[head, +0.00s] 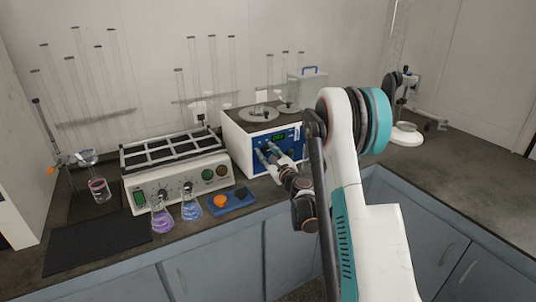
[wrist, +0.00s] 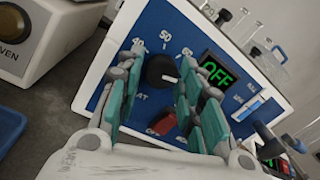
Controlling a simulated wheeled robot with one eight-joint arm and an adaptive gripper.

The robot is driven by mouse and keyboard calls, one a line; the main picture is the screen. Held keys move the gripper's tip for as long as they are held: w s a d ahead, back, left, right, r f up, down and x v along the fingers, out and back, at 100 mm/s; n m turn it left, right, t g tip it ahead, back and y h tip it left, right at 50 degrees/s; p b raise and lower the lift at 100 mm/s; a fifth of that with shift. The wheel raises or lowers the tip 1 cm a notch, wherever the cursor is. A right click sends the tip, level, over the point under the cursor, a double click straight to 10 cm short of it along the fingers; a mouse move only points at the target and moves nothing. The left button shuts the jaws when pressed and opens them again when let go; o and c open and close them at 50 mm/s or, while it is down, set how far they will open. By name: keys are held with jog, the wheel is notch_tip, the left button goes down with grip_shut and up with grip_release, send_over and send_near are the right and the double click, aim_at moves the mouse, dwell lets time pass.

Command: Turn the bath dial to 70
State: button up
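The bath (head: 240,135) is a white box with a blue front panel, standing mid-counter in the head view. In the wrist view its dial (wrist: 160,71) is a round black knob with a white mark toward the lower right. The numbers 40 and 50 and a partly covered 60 surround it. The green display (wrist: 217,72) reads OFF. A red switch (wrist: 162,122) sits below the dial. My gripper (wrist: 160,62) is open, its teal-padded fingers on either side of the dial; contact is unclear. It also shows at the panel in the head view (head: 268,152).
Left of the bath stands a white block device (head: 150,184) with its own knobs. Flasks (head: 191,207) and a small blue tray (head: 238,204) stand before it. A stand (head: 405,135) is at the right; the counter beyond is mostly clear.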

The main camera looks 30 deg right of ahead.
jog(key=shift+o, duration=0.4)
jog(key=s, duration=0.7)
jog(key=shift+s+f, duration=0.15)
jog(key=shift+s, duration=0.1)
jog(key=shift+a, duration=0.1)
